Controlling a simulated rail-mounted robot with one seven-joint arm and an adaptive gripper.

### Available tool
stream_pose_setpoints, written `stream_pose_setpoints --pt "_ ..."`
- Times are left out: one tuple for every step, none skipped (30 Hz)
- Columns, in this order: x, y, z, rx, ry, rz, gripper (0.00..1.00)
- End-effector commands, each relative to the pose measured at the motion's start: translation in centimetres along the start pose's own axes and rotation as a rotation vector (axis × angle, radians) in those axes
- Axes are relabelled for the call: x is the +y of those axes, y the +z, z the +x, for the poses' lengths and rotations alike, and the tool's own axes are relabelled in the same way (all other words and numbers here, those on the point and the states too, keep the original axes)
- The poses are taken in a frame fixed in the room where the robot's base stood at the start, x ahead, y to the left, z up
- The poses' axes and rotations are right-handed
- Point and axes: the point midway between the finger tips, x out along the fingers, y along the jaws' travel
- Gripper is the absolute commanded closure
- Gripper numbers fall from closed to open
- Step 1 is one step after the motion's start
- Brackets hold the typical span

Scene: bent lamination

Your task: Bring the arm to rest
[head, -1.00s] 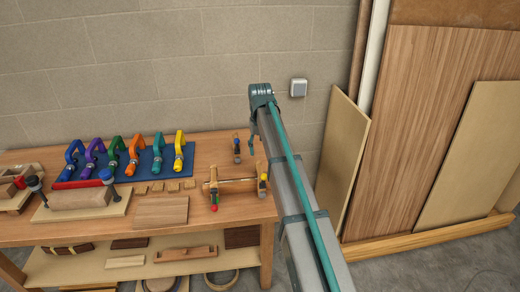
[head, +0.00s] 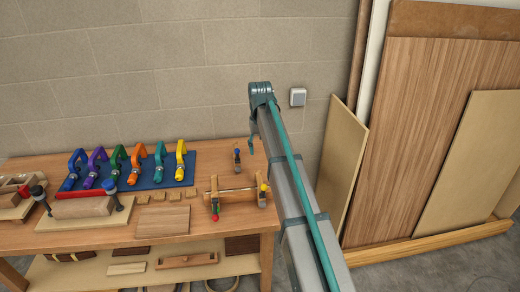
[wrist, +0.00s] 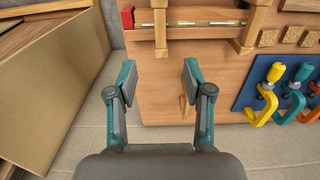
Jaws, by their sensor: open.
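My gripper shows in the wrist view (wrist: 158,82) with its two teal-padded fingers spread apart and nothing between them. In the head view my arm reaches up along the bench's right end, and the gripper (head: 252,135) is small and partly hidden by the arm. A wooden clamp with a metal bar (head: 235,192) lies on the bench to the left of the arm and appears apart from it.
Colored clamps (head: 160,160) stand on a blue mat (head: 148,182) on the bench. A block on a base board (head: 85,222) and a flat wood piece (head: 160,218) lie nearer. Wood panels (head: 440,140) lean on the wall to the right. A small clamp (head: 237,160) stands at the back.

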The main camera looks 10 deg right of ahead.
Motion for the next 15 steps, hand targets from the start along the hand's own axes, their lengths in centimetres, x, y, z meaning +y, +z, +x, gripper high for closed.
stream_pose_setpoints --pt "0.0 0.0 -0.15 0.0 0.0 0.0 0.49" --pt "0.0 0.0 -0.15 0.0 0.0 0.0 0.49" --pt "0.0 0.0 -0.13 0.0 0.0 0.0 0.49" --pt "0.0 0.0 -0.12 0.0 0.0 0.0 0.49" --pt "0.0 0.0 -0.1 0.0 0.0 0.0 0.49" --pt "0.0 0.0 -0.1 0.0 0.0 0.0 0.49" --pt "0.0 0.0 -0.09 0.0 0.0 0.0 0.49" --pt "0.0 0.0 -0.09 0.0 0.0 0.0 0.49" --pt "0.0 0.0 -0.1 0.0 0.0 0.0 0.49" --pt "0.0 0.0 -0.13 0.0 0.0 0.0 0.49" --pt "0.0 0.0 -0.18 0.0 0.0 0.0 0.49" --pt "0.0 0.0 -0.29 0.0 0.0 0.0 0.49" --pt "0.0 -0.01 -0.41 0.0 0.0 0.0 0.49" --pt "0.0 -0.01 -0.55 0.0 0.0 0.0 0.49" --pt "0.0 -0.01 -0.78 0.0 0.0 0.0 0.49"
